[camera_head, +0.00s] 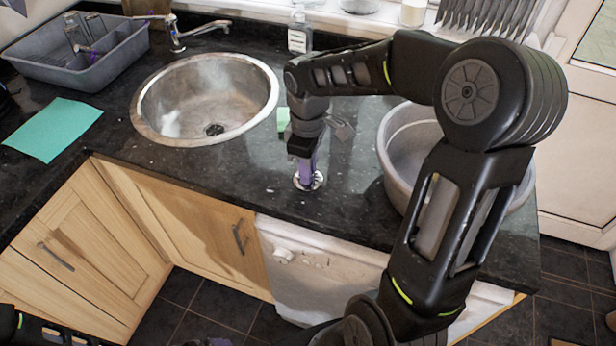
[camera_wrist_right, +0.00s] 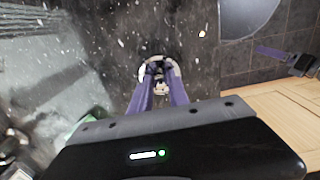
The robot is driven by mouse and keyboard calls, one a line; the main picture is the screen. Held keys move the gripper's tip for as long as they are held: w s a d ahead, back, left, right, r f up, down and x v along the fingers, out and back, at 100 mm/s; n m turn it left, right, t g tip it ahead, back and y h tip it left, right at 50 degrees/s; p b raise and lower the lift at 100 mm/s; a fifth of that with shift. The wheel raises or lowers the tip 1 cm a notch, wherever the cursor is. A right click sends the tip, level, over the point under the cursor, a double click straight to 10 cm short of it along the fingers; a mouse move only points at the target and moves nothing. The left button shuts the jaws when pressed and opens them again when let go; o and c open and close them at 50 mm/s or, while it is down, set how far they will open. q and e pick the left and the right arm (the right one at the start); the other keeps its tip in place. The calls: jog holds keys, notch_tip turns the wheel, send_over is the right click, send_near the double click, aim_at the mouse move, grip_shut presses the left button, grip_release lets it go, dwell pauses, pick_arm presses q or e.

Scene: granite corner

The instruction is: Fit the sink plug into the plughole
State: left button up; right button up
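The sink plug (camera_head: 309,181) is a small round metal disc lying on the dark counter, right of the sink. The plughole (camera_head: 214,129) is the dark drain in the floor of the round steel sink (camera_head: 190,85). My right gripper (camera_head: 306,172) points down at the plug with its purple fingers at the plug's middle. In the wrist view, its fingertips (camera_wrist_right: 161,82) stand on either side of the plug's centre, covering part of the plug (camera_wrist_right: 174,69). I cannot tell whether they grip it. My left gripper shows in the wrist view (camera_wrist_right: 270,52), away from the counter, its opening unclear.
A large grey basin (camera_head: 400,150) stands right of my right gripper. A green sponge (camera_head: 283,119) lies close behind it. The tap (camera_head: 175,35) rises behind the sink. A grey dish tub (camera_head: 75,65) and green cloth (camera_head: 55,129) are at left. Counter between plug and sink is clear.

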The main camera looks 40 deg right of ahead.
grip_shut()
dwell(0.3)
notch_tip(320, 180, up, 10)
jog(key=b, duration=0.1)
dwell(0.4)
dwell(0.4)
